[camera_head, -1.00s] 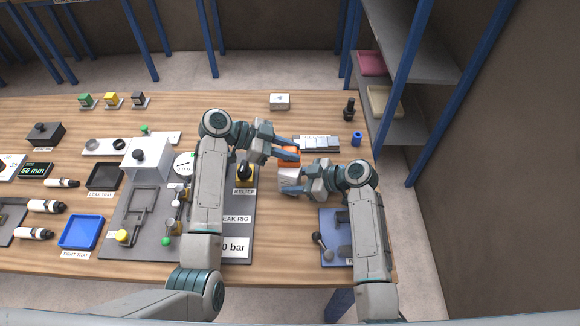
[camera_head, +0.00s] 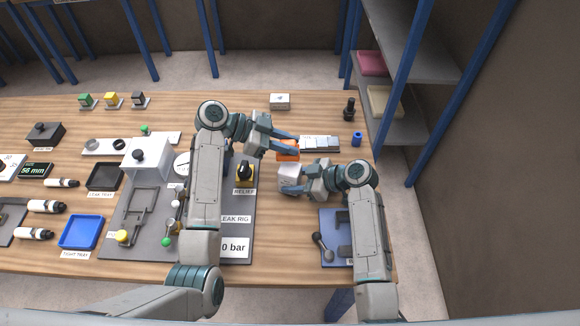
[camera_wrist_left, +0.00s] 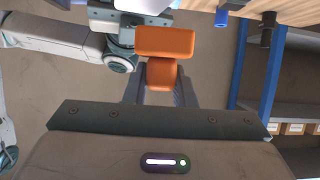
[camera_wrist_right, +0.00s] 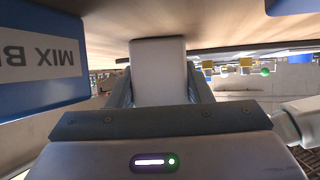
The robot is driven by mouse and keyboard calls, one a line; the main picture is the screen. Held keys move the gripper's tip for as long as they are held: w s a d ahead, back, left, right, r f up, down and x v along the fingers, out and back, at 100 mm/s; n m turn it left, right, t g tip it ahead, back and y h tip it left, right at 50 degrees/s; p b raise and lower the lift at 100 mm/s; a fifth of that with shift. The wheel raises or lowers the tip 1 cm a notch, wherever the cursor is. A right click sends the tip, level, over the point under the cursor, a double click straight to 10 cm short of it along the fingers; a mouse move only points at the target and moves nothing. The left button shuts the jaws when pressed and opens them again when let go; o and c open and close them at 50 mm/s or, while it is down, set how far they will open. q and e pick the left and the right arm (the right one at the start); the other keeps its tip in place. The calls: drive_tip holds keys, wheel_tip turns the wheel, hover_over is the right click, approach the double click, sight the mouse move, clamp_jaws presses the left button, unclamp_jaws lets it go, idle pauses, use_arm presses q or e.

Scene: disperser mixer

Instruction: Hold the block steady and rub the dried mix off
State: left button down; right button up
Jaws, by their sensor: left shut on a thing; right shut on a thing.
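A white block (camera_head: 290,172) is held over the right part of the table. My right gripper (camera_head: 291,181) is shut on it; the block also shows between the fingers in the right wrist view (camera_wrist_right: 158,70). My left gripper (camera_head: 289,145) is shut on an orange rubbing piece (camera_head: 288,152), just beyond the block. In the left wrist view the orange piece shows a narrow part between the fingers and a wider end (camera_wrist_left: 165,42). Whether it touches the block cannot be told. No dried mix can be made out on the visible faces.
A blue bin (camera_wrist_right: 40,60) with a label starting "MIX B" is close to my right gripper. The leak rig plate (camera_head: 215,256) lies left of the grippers. A blue mat (camera_head: 331,222) is at the front right, a small blue cylinder (camera_head: 357,139) at the right edge.

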use_arm(q)
drive_tip(key=a+r, duration=0.5)
drive_tip(key=r, duration=0.2)
idle(0.4)
drive_tip(key=shift+r, duration=0.1)
use_arm(e)
drive_tip(key=o, duration=0.6)
use_arm(q)
drive_tip(key=shift+r, duration=0.1)
use_arm(e)
drive_tip(key=shift+r, duration=0.15)
use_arm(q)
drive_tip(key=shift+r+p, duration=0.3)
drive_tip(key=shift+p, duration=0.1)
use_arm(e)
drive_tip(key=shift+r, duration=0.5)
drive_tip(key=o, duration=0.6)
